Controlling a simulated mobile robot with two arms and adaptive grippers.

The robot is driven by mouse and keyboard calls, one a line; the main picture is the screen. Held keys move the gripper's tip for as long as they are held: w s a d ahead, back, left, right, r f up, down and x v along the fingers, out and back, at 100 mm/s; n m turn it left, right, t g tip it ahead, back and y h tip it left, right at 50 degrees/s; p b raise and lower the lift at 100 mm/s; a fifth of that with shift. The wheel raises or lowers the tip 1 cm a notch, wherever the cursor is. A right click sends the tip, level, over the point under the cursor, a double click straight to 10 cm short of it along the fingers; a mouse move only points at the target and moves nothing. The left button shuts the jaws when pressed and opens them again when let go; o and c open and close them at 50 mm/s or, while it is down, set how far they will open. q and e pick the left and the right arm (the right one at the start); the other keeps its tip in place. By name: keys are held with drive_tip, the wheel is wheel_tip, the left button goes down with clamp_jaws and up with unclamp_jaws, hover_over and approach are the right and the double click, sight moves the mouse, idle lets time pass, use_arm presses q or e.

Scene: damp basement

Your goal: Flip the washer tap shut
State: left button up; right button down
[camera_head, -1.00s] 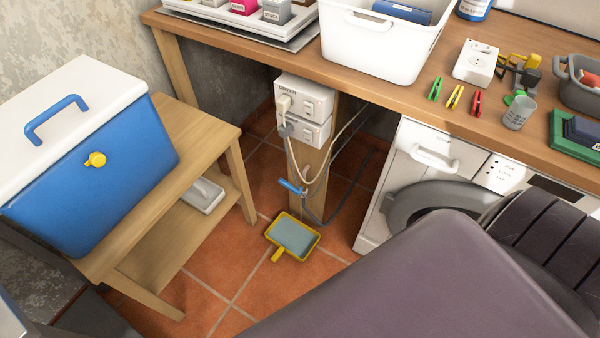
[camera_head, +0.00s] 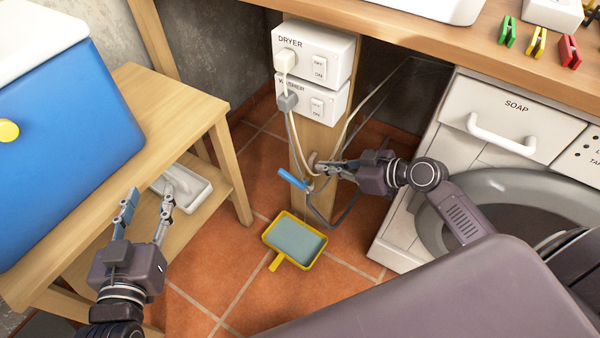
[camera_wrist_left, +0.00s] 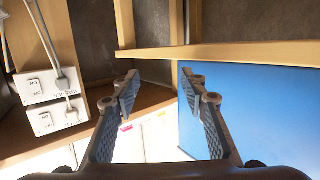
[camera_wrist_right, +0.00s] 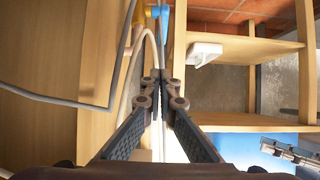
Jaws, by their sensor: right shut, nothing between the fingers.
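The washer tap has a blue lever (camera_head: 292,180), slanting low on the wooden post (camera_head: 320,142) under the counter. The lever also shows at the top of the right wrist view (camera_wrist_right: 163,16), beside a brass-coloured tap body (camera_wrist_right: 142,12). My right gripper (camera_head: 322,168) is shut and empty, just right of the lever. Its fingertips (camera_wrist_right: 160,80) are apart from the lever in the right wrist view, near a pale hose (camera_wrist_right: 143,60). The tap body is mostly hidden in the head view. My left gripper (camera_head: 148,203) is open and empty, over the wooden stand at left.
Dryer (camera_head: 313,53) and washer (camera_head: 312,98) socket boxes sit on the post above the tap. Loose cables (camera_head: 352,125) hang beside it. The washing machine (camera_head: 493,125) stands right; a wooden stand (camera_head: 170,110) stands left.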

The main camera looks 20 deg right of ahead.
drive_tip(key=b, duration=0.3)
hover_over(284, 170)
drive_tip(key=s+d, duration=0.3)
drive_tip(key=s, duration=0.1)
drive_tip(key=f, duration=0.5)
drive_tip(key=shift+w+a, duration=0.15)
drive_tip(key=shift+a, duration=0.05)
drive_tip(key=f, duration=0.2)
drive_tip(key=f+b, duration=0.1)
drive_tip(key=shift+w+a+f, duration=0.15)
drive_tip(key=shift+w+a, duration=0.05)
drive_tip(key=shift+w, duration=0.1)
use_arm(q)
drive_tip(key=s+r+t+h, duration=0.2)
drive_tip(key=r+t, duration=0.3)
drive_tip(key=r, duration=0.5)
drive_tip(key=s+r+t+h, duration=0.2)
drive_tip(key=s+r+t, duration=0.2)
drive_tip(key=r, duration=0.6)
drive_tip(key=shift+d+t, duration=0.45)
drive_tip(key=shift+t, duration=0.45)
use_arm(e)
drive_tip(key=shift+f, duration=0.15)
use_arm(q)
drive_tip(key=shift+w+f, duration=0.1)
